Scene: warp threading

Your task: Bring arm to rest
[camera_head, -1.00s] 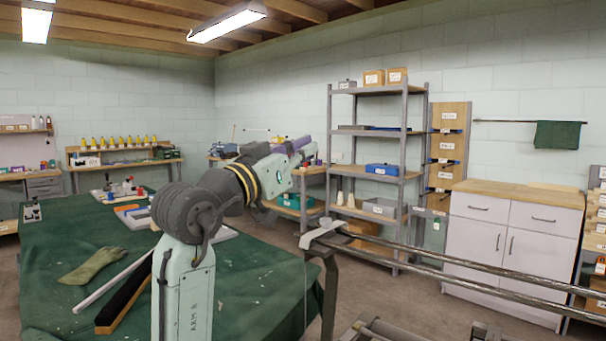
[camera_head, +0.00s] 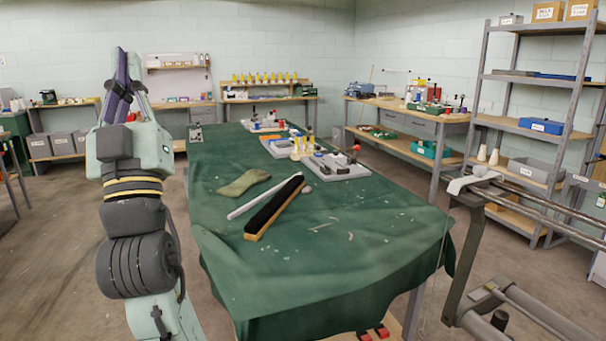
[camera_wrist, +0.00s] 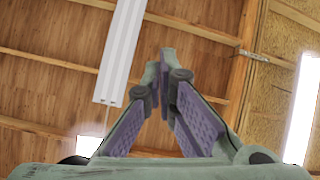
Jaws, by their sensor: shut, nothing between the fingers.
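My gripper (camera_head: 122,75) is raised at the left of the head view, above my upright arm and to the left of the green-covered table (camera_head: 330,262). Its purple-padded fingers point up. In the wrist view my gripper (camera_wrist: 165,75) has its fingertips close together, with nothing between them. That view looks up at the wooden ceiling (camera_wrist: 50,75), and no table or tool shows in it. The arm stands clear of the table's left edge in the head picture.
On the table lie a brush with black bristles (camera_head: 276,205), a white rod (camera_head: 255,201), an olive cloth piece (camera_head: 243,182) and small fixtures (camera_head: 340,165). Metal rails (camera_head: 550,215) stand at the right, with a grey shelf (camera_head: 535,130) behind. Open floor (camera_head: 60,250) lies left of my arm.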

